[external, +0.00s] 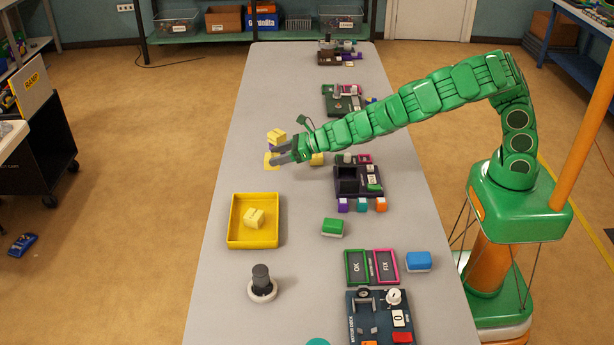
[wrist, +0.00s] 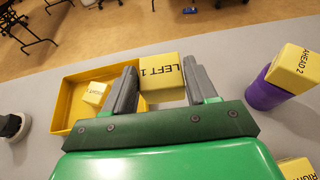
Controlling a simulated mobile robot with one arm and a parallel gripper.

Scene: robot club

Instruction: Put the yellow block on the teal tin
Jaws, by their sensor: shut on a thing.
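My gripper (wrist: 163,88) is shut on a yellow block (wrist: 160,72) marked "LEFT 1", held between the two grey fingers. In the external view, my gripper (external: 277,153) is over the far-left part of the table, beyond the yellow tray. How high the held block is above the table is unclear. A round teal top (external: 318,342), seemingly the teal tin, shows at the bottom edge of the external view. Most of it is cut off, and it is far from my gripper. The wrist view does not show it.
A yellow block (wrist: 298,68) marked "AHEAD 2" sits on a purple tin (wrist: 264,94), close beside my gripper. The yellow tray (external: 233,222) holds another yellow block (external: 254,218). A dark plunger-like object (external: 262,279), a green block (external: 332,228) and control boxes (external: 357,182) stand nearer.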

